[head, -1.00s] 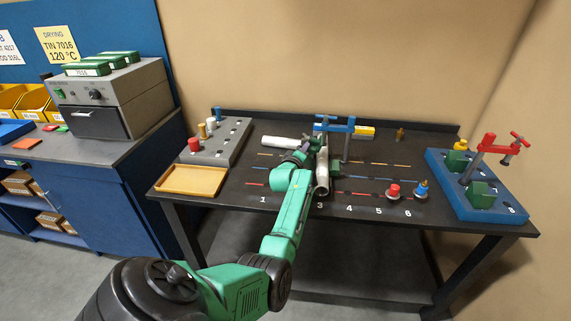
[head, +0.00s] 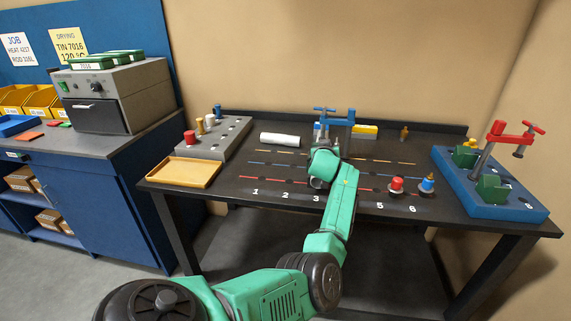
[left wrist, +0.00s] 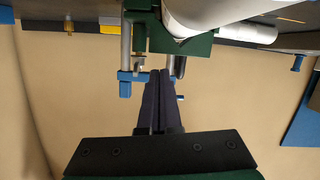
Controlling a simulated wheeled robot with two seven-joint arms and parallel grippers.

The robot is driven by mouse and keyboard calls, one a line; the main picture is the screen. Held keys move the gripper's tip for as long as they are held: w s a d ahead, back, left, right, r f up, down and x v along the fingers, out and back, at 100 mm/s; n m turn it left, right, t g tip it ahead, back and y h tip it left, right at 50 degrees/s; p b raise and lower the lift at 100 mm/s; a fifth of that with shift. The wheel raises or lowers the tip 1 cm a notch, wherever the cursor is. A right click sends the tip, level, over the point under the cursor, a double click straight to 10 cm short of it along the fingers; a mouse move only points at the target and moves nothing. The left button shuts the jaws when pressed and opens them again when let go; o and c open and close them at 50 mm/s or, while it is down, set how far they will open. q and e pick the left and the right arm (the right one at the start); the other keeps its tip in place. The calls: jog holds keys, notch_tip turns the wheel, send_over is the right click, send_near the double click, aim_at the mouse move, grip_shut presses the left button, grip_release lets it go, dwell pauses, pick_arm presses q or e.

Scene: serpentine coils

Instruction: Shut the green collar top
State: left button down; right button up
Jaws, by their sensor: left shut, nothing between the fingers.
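In the left wrist view my left gripper (left wrist: 160,75) is shut and empty. Its fingertips point at the green collar (left wrist: 193,46), which appears just beyond them; I cannot tell whether they touch. A pale round tube (left wrist: 205,12) runs across the collar. Whether the collar's top is open or shut is not clear. In the head view my left arm hides this collar, most of the tube and my fingers. A blue clamp (head: 340,121) stands just behind my wrist and also shows beside the fingers in the left wrist view (left wrist: 126,85). My right gripper is in neither view.
At the right, a blue block (head: 468,198) carries green pieces (head: 491,188) and a red clamp (head: 497,138). Red and blue knobs (head: 396,185) stand at the front right. A white roll (head: 280,139), grey rack (head: 222,142) and tan tray (head: 184,172) are at the left.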

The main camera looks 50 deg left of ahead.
pick_arm(q)
jog(key=w+d+f+m+b, duration=0.1)
jog(key=b, duration=0.2)
jog(key=shift+d+f+m+y+b, duration=0.1)
jog(key=shift+f+m+y+b, duration=0.1)
jog(key=shift+m+y+b, duration=0.15)
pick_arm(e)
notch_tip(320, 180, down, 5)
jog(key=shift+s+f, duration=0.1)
